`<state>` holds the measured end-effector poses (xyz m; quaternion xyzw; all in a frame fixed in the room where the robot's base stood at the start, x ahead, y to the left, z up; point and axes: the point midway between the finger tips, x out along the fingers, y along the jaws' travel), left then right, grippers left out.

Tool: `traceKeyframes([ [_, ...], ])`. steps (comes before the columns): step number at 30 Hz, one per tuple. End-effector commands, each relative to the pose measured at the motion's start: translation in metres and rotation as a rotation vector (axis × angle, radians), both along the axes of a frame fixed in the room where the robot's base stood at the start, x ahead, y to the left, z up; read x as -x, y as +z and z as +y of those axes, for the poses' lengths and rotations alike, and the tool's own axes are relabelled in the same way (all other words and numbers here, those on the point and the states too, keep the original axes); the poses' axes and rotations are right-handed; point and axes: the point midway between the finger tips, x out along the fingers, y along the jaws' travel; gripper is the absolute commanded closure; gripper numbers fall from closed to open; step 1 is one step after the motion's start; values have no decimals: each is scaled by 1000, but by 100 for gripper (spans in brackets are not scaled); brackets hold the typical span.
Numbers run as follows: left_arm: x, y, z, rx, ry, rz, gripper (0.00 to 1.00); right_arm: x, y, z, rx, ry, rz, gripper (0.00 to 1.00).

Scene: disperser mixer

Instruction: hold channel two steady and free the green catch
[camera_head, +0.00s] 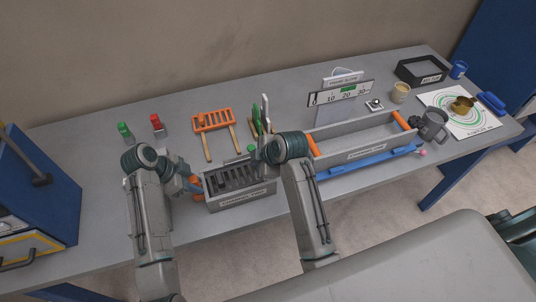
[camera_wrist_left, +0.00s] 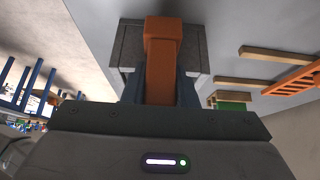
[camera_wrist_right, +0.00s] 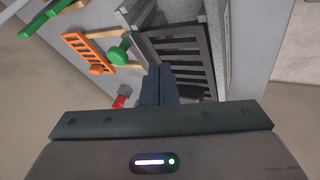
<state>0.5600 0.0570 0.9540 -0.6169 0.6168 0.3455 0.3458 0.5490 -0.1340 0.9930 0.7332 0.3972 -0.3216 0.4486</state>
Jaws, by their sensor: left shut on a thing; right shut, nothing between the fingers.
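A grey slotted box (camera_head: 238,197) with black bars stands at the table's front; its label is too small to read. My left gripper (camera_head: 192,184) is shut on the orange handle (camera_wrist_left: 162,60) at the box's left end. A round green knob (camera_head: 251,149), apparently the green catch, shows at the box's far side. In the right wrist view the green knob (camera_wrist_right: 119,53) is left of the black bars (camera_wrist_right: 182,60). My right gripper (camera_wrist_right: 160,82) is shut and empty, with its tips close to the bars and apart from the knob. My right arm hides part of the box's right end.
A long grey tray (camera_head: 362,140) with orange handles lies to the right. A blue cabinet (camera_head: 35,200) is at the left.

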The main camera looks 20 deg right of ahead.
Motion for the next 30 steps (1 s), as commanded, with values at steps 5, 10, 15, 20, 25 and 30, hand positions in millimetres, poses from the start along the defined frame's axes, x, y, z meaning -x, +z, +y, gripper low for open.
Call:
traceKeyframes([
  [5,1,-2,0,-2,0,4,100,24,32,-10,1,-1,-5,100],
  [10,1,-2,0,-1,0,4,100,41,61,-19,0,0,-4,100],
  [15,1,-2,0,-1,0,4,100,51,78,-25,-1,0,-2,100],
  [20,1,-1,0,-1,-1,3,100,55,84,-27,-1,0,0,100],
  [25,1,-1,0,0,-1,3,100,55,84,-27,-1,0,1,100],
  [30,1,-1,0,0,-1,3,69,55,84,-27,-1,0,1,100],
])
